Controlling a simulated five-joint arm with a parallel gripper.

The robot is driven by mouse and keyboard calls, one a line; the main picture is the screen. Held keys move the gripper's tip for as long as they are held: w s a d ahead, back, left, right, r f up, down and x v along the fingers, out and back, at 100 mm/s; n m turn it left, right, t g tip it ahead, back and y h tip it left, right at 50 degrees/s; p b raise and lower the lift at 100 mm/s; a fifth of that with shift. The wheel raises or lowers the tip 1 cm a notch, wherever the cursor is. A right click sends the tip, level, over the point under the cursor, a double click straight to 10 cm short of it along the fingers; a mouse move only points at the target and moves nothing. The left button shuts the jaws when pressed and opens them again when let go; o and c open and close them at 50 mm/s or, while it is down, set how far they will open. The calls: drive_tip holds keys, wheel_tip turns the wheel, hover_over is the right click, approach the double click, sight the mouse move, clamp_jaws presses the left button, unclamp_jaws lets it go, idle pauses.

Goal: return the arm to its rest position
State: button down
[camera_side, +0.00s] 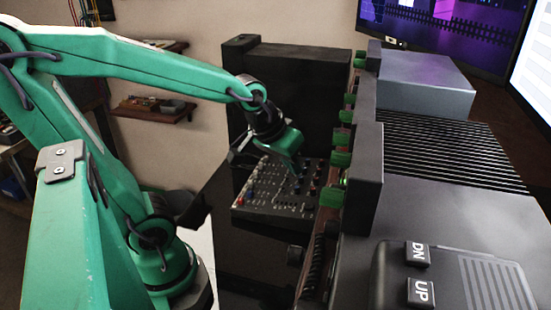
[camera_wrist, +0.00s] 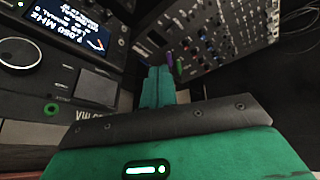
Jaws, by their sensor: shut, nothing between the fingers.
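My green arm stretches across the side view from the left, and its elbow is bent high. My gripper (camera_side: 292,165) points down over the mixer panel with small knobs (camera_side: 262,190). In the wrist view my gripper (camera_wrist: 158,72) shows as green fingers held together, with nothing between them. The mixer panel also shows in the wrist view (camera_wrist: 225,40), to the upper right of the fingertips. In the side view the fingertips overlap the panel, and I cannot tell whether they touch it.
A radio with a lit display (camera_wrist: 72,25) and a large knob (camera_wrist: 22,52) is left of the fingers. Dark equipment with green knobs (camera_side: 340,158) stands close right of my gripper. A tall black box (camera_side: 300,80) is behind. Open room lies above the panel.

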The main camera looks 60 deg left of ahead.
drive_tip(key=s+d+r+m, duration=0.1)
drive_tip(key=s+r+m, duration=0.2)
drive_tip(key=s, duration=0.5)
drive_tip(key=shift+r, duration=0.35)
idle(0.6)
